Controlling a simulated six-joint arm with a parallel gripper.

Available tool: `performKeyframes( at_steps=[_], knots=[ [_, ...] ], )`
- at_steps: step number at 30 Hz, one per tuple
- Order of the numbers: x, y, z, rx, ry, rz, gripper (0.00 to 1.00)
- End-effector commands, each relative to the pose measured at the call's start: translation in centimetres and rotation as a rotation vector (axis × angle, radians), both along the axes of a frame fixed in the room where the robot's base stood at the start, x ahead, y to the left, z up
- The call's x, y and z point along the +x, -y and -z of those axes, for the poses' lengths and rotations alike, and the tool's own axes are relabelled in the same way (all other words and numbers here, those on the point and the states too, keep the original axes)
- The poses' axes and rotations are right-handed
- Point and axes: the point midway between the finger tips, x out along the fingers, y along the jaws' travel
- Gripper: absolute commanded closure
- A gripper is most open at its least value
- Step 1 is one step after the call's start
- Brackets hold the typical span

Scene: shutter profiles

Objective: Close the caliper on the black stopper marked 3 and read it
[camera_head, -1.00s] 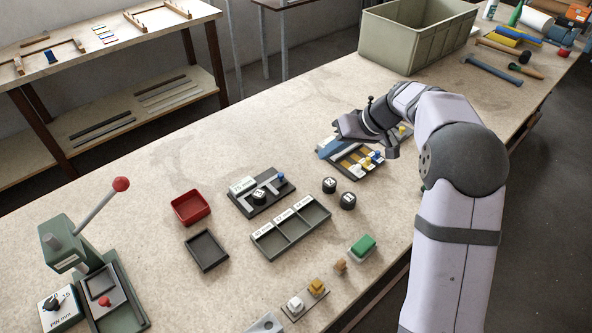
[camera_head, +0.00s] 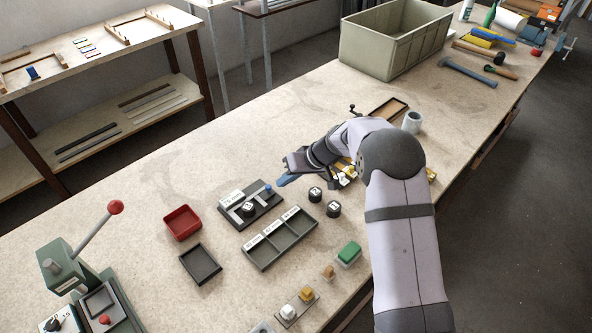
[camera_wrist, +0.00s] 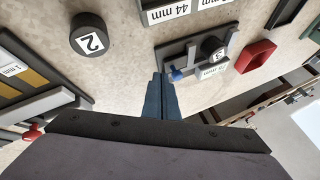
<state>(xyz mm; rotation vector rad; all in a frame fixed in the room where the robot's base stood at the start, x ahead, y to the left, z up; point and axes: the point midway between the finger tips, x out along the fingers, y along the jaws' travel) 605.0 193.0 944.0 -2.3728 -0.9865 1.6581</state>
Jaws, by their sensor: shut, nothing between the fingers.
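The caliper (camera_head: 263,207) is a dark base with grey jaws, a white readout plate (camera_head: 230,197) and a blue knob (camera_head: 267,188). The black stopper marked 3 (camera_head: 248,209) sits at the caliper's jaws; it also shows in the wrist view (camera_wrist: 212,47). I cannot tell whether both jaws touch it. The readout (camera_wrist: 214,68) is too small and angled to read surely. My gripper (camera_head: 284,182) is shut and empty, its blue fingers just right of the caliper. In the wrist view its fingertips (camera_wrist: 161,77) point beside the blue knob (camera_wrist: 176,75).
Two more black stoppers (camera_head: 315,194) (camera_head: 333,209) stand right of the caliper. A green tray (camera_head: 262,262) with mm-labelled compartments lies in front. A red bin (camera_head: 182,223) and dark tray (camera_head: 201,263) lie to the left. A colored-knob board is partly hidden under my arm.

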Motion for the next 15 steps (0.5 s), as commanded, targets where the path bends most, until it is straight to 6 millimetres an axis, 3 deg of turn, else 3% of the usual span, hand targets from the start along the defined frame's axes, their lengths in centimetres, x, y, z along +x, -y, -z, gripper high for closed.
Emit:
performKeyframes(
  at_steps=[6,15],
  knots=[
    [-0.47,-1.23,0.11,-0.001,-0.002,0.000,1.00],
    [-0.48,-1.35,0.22,0.000,-0.001,0.002,1.00]
  ],
)
